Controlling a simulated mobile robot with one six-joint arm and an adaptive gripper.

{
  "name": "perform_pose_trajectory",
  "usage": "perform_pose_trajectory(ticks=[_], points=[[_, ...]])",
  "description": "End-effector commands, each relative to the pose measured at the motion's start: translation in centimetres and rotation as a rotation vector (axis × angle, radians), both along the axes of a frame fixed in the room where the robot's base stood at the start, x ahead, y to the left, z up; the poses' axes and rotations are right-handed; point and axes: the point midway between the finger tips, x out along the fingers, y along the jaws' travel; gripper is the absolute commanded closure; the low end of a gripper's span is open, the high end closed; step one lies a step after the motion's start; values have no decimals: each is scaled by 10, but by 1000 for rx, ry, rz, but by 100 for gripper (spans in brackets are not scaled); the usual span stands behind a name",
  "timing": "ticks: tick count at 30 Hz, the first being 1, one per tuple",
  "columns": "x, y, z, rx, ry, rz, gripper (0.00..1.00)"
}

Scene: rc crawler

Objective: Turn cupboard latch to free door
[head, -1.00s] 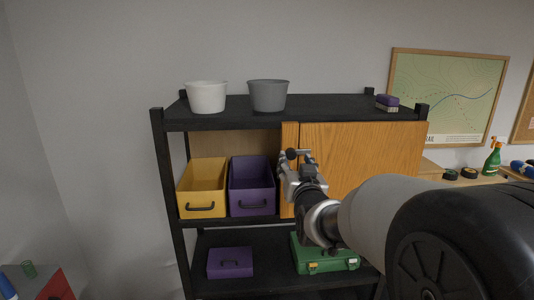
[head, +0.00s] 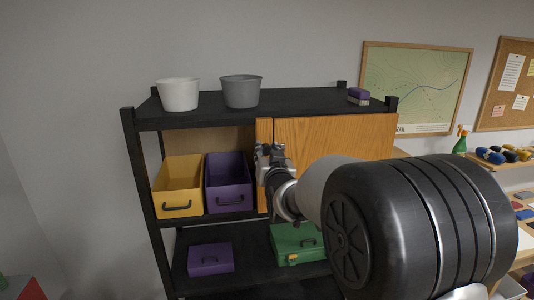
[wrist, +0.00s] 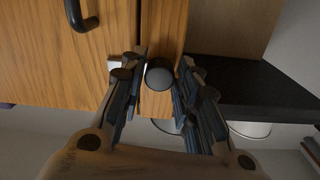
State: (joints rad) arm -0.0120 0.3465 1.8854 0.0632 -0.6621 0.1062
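The wooden cupboard door (head: 345,140) stands shut on the upper shelf, beside a narrow wooden post (head: 264,130). In the wrist view the latch shows as a dark round knob (wrist: 159,75) on the post, with a small pale metal piece (wrist: 115,62) at the door edge. My gripper (head: 268,150) is in front of the post. In the wrist view its fingers (wrist: 161,68) stand on either side of the knob with narrow gaps, not clearly touching it. The rest of the latch is hidden. The door also shows in the wrist view with a black handle (wrist: 80,14).
A yellow bin (head: 178,185) and a purple bin (head: 228,182) stand left of the post. A white pot (head: 178,95), a grey pot (head: 241,92) and a purple brush (head: 358,96) stand on top. A purple box (head: 210,259) and a green case (head: 296,244) sit below.

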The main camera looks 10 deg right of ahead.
Motion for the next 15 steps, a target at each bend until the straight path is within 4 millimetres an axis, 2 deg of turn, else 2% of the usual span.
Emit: perform_pose_trajectory(ticks=[2,11,15], points=[[0,0,0,0,0,0,78],[0,0,0,0,0,0,98],[0,0,0,-4,0,0,99]])
